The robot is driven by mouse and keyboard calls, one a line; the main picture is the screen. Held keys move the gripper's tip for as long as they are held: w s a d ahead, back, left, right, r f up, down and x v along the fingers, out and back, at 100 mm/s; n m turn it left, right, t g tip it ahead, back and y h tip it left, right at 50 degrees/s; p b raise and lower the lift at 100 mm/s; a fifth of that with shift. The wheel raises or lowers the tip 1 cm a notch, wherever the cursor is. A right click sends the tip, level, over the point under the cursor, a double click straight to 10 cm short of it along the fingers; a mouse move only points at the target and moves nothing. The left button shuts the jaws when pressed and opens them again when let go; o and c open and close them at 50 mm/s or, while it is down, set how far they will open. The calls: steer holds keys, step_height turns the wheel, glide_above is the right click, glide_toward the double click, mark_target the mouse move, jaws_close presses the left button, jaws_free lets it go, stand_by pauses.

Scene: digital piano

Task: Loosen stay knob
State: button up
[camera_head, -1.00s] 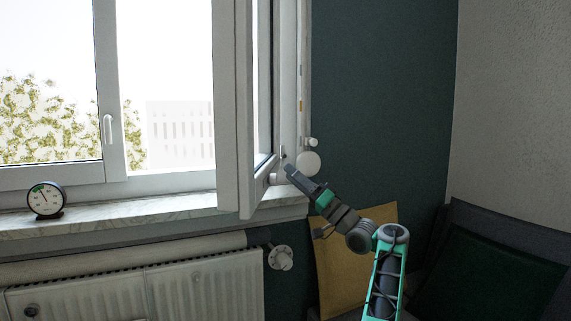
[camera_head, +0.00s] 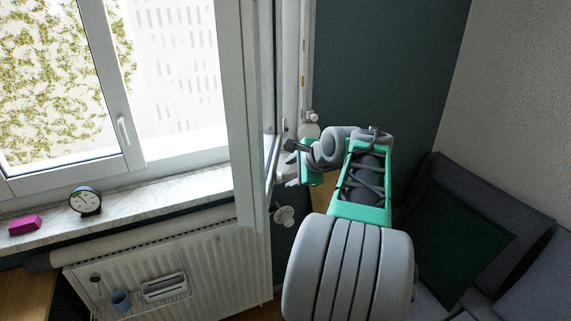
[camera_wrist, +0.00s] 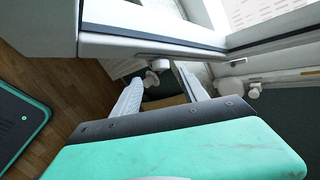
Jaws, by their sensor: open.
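The open window sash (camera_head: 245,120) stands out from its frame, and its lower edge crosses the top of the wrist view (camera_wrist: 150,45). White round fittings (camera_head: 309,130) show behind my arm beside the sash in the head view. White fittings also show at the right of the wrist view (camera_wrist: 253,90). I cannot tell for sure which one is the stay knob. My gripper (camera_wrist: 160,80) is open, with two pale fingers apart and nothing held. A small white round piece (camera_wrist: 159,64) shows between and beyond the fingertips. My arm partly hides the gripper in the head view.
A radiator (camera_head: 225,250) with a round white valve (camera_head: 284,216) is below the marble sill (camera_head: 150,203). A dial gauge (camera_head: 85,201) and a pink block (camera_head: 25,225) sit on the sill. A dark sofa (camera_head: 470,230) fills the right side.

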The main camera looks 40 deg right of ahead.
mark_target(278, 178)
steer(key=x, duration=0.6)
steer(key=shift+w, duration=0.15)
steer(key=shift+f, duration=0.1)
steer(key=shift+c, duration=0.3)
jaws_close()
